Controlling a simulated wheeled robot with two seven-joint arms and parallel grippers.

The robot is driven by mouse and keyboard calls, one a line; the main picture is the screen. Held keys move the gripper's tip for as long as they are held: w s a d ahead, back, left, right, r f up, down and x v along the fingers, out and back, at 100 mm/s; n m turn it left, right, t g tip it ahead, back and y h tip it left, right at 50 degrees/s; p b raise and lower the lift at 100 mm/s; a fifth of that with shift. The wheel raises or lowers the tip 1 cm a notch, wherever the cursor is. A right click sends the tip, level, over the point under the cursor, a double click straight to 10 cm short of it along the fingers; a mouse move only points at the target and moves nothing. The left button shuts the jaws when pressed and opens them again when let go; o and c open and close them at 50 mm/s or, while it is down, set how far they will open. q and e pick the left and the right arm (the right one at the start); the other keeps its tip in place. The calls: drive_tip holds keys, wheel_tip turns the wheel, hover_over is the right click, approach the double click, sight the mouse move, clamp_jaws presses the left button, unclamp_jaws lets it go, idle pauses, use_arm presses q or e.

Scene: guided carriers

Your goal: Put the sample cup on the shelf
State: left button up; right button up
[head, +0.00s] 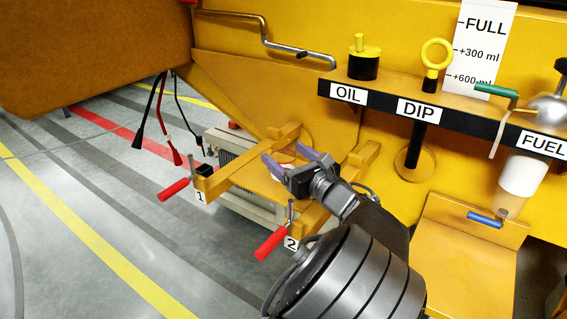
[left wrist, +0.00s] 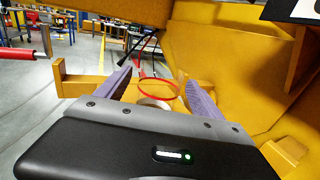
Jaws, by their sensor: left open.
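A clear cup with a red rim, likely the sample cup, shows in the left wrist view (left wrist: 158,97), between the finger ends. In the head view it is mostly hidden by the gripper. My left gripper (head: 289,157) is open, its purple fingers on either side of the cup; I cannot tell whether they touch it. The gripper also shows in the left wrist view (left wrist: 157,83). A yellow shelf-like plate (head: 468,250) is at the lower right in the head view, below a white and tan bowl (head: 521,176) with a blue handle. My right gripper is not in view.
Two yellow arms numbered 1 (head: 236,174) and 2 (head: 318,208), with red handles, flank the left gripper. A black-edged ledge (head: 440,112) labelled OIL, DIP and FUEL is at upper right. Black and red cables (head: 165,120) hang at left. Open floor lies at left.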

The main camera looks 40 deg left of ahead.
idle(0.6)
use_arm(q)
drive_tip(key=c, duration=1.6)
wheel_tip(320, 180, up, 10)
drive_tip(key=shift+r+p, duration=0.1)
drive_tip(key=shift+p, duration=0.5)
drive_tip(key=shift+c, duration=0.2)
